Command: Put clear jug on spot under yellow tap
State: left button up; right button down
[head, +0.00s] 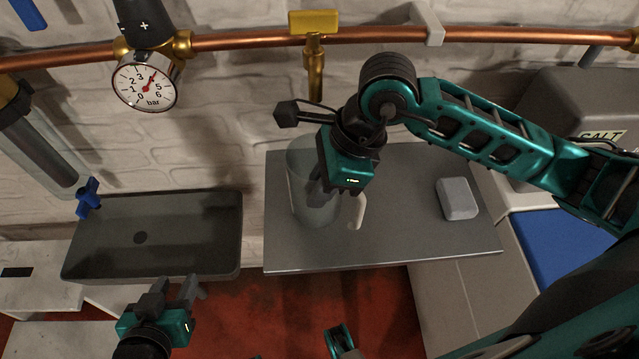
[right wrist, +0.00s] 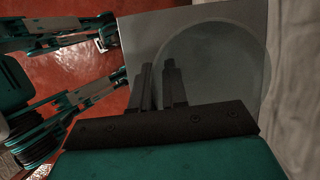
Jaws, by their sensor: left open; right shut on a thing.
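The clear jug (head: 303,212) stands upright at the left part of a grey metal shelf (head: 400,245). Its pale handle (head: 357,212) points right. In the head view the yellow tap (head: 314,60) is on the copper pipe above and behind the jug. My right gripper (head: 325,195) comes down over the jug and is shut on it; the arm hides part of the jug. The right wrist view shows the jug's round outline (right wrist: 225,75) around the fingers. The spot under the tap is hidden. My left gripper (head: 180,290) is open and empty in front of the sink.
A dark sink (head: 190,235) with a blue tap (head: 88,195) is at the left. A pale grey block (head: 457,198) lies on the shelf's right side. A pressure gauge (head: 146,82) hangs from the pipe. A grey salt container (head: 570,105) stands at the back right.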

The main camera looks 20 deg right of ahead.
jog(key=c, duration=1.1)
grip_release()
jog(key=shift+c, duration=0.2)
jog(key=p+v, duration=0.2)
jog(key=v, duration=0.9)
jog(key=shift+d+r, duration=0.1)
jog(key=shift+r, duration=0.1)
pick_arm(q)
jog(key=shift+s+a+r, duration=0.2)
jog(key=shift+s+a, duration=0.05)
jog(key=shift+a, duration=0.2)
pick_arm(e)
jog(key=shift+s+d+r, duration=0.1)
jog(key=shift+d+r, duration=0.1)
jog(key=shift+r, duration=0.15)
pick_arm(q)
jog(key=shift+w+d+r, duration=0.1)
